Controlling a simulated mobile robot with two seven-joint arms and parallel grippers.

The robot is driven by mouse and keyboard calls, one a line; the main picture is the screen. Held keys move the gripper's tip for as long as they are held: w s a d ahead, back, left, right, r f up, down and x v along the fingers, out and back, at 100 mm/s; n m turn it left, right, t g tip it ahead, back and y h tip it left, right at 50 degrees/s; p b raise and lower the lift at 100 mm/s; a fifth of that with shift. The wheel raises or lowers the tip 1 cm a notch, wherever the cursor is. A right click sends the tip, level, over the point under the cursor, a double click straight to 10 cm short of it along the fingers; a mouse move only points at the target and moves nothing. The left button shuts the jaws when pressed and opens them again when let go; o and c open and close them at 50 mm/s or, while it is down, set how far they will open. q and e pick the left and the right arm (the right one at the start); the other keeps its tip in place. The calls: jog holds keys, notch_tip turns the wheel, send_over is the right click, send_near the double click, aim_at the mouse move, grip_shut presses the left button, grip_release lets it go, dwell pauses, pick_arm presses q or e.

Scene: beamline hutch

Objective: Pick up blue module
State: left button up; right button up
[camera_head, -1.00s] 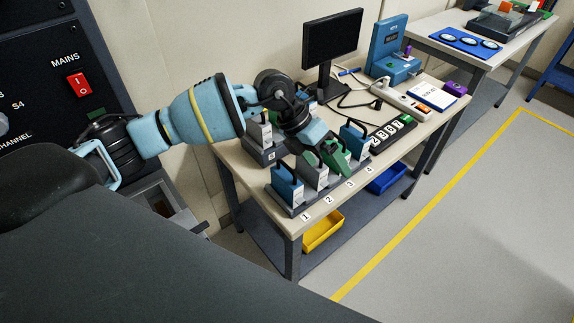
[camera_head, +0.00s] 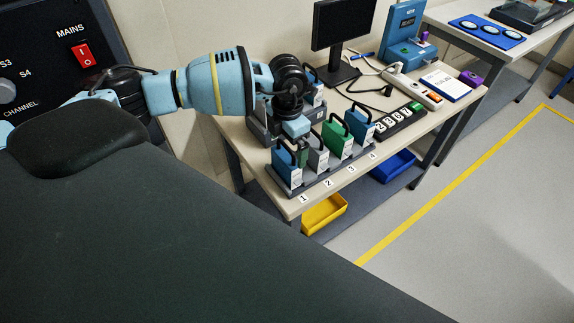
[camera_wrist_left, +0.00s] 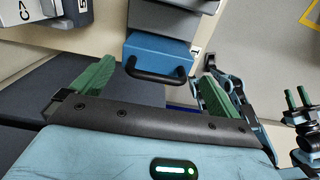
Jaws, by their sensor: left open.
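A blue module (camera_head: 287,168) with a black handle stands in slot 1 of the grey rack (camera_head: 312,188) on the bench. A second blue module (camera_head: 358,123) stands in slot 4. My left gripper (camera_head: 294,146) is just above the slot 1 end of the rack, its fingers partly hidden. In the left wrist view, its green fingers (camera_wrist_left: 156,78) are open and apart. A blue module (camera_wrist_left: 158,50) with its black handle shows between and beyond them. What looks like my right gripper (camera_wrist_left: 297,98) is small at the right edge there, its jaw state unclear.
A grey module (camera_head: 318,158) and a green module (camera_head: 338,138) stand between the blue ones. More modules stand close behind. A monitor (camera_head: 341,24), power strip (camera_head: 412,88) and cables lie farther back. Yellow (camera_head: 324,212) and blue (camera_head: 393,166) bins sit below.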

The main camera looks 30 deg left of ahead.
aim_at(286, 156)
pick_arm(q)
jog(key=shift+f, duration=0.35)
jog(key=shift+a+f, duration=0.15)
jog(key=shift+f, duration=2.45)
jog(key=shift+c, duration=0.3)
jog(key=shift+r, duration=0.1)
jog(key=c, duration=0.8)
